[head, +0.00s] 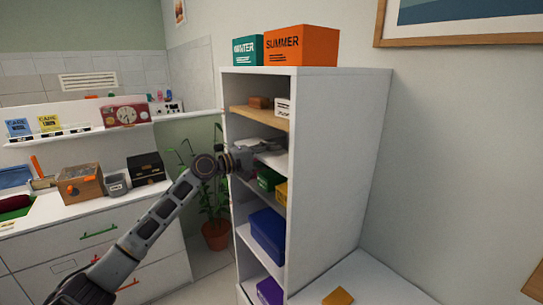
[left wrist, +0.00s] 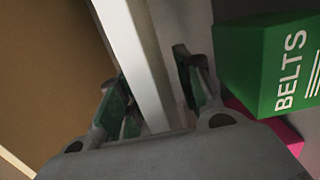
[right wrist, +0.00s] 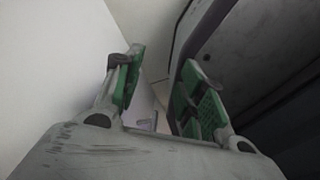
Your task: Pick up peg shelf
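The open white wardrobe (head: 335,165) has a wooden shelf board (head: 258,116) near its top and white shelf boards below. I cannot tell for sure which board is the peg shelf. My left gripper (head: 258,147) reaches in below the wooden board. In the left wrist view, its parted fingers (left wrist: 155,90) lie on either side of a white shelf board's edge (left wrist: 145,65); a gap shows on the right side, and contact is unclear. A brown surface (left wrist: 45,75) shows left of that edge. My right gripper (right wrist: 160,90) is open and empty; it is outside the head view.
A green BELTS box (left wrist: 265,70) is close to the left fingers. Orange SUMMER (head: 300,45) and teal (head: 247,50) boxes stand on top. A blue box (head: 268,232) sits lower. A plant (head: 215,230) stands left of the wardrobe. A dark panel (right wrist: 260,50) flanks the right gripper.

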